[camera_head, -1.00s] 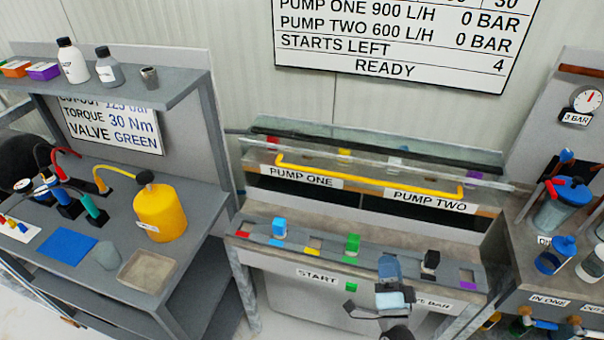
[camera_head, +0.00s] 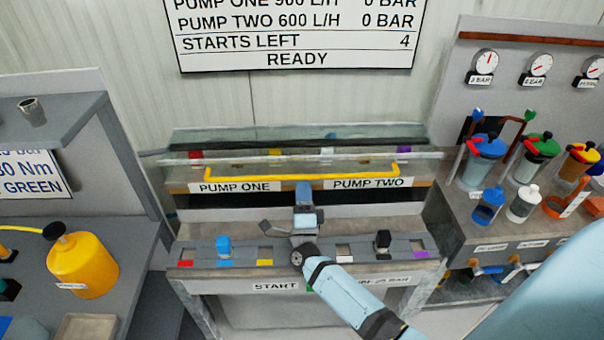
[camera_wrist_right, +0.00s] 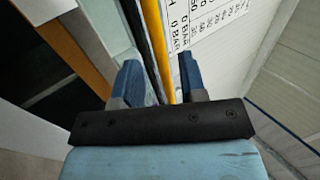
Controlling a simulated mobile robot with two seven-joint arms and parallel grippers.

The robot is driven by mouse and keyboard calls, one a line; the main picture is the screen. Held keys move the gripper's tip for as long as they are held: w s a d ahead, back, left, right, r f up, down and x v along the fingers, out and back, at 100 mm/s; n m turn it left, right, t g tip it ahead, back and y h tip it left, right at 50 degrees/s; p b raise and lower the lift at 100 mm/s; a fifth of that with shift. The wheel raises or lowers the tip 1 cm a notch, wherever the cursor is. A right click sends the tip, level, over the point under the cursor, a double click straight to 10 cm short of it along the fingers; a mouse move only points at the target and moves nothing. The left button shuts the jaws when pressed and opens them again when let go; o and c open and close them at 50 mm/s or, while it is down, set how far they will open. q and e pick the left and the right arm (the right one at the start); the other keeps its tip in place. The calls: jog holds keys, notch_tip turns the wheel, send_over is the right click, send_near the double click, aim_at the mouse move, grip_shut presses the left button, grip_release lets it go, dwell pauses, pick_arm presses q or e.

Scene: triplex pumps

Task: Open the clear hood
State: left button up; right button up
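Whether the bar is within finger reach or still beyond the tips I cannot tell. My left gripper is not in view.
A bench with a yellow canister (camera_head: 84,265) stands left. A bench with coloured filter jars (camera_head: 485,160) and gauges stands right. The wall sign (camera_head: 300,40) hangs behind.

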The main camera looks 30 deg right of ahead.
aim_at(303, 177)
jog(key=shift+x, duration=1.95)
grip_shut()
